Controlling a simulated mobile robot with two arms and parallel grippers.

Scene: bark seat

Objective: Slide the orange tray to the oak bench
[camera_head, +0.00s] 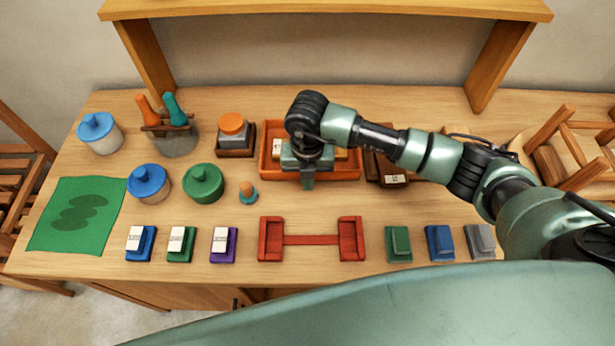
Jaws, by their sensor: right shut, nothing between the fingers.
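The orange tray (338,175) lies on the wooden table, a little right of the middle. The gripper is shut and holds nothing. I cannot tell whether its tips touch the tray. Something light yellow shows inside the tray, mostly hidden. The pale wooden worktop (330,210) carries all these things. I cannot tell whether it is the oak bench. My left gripper is not in view.
Blue and green lidded pots stand further left. Small colored blocks line the front. A wooden stool (566,150) lies at right.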

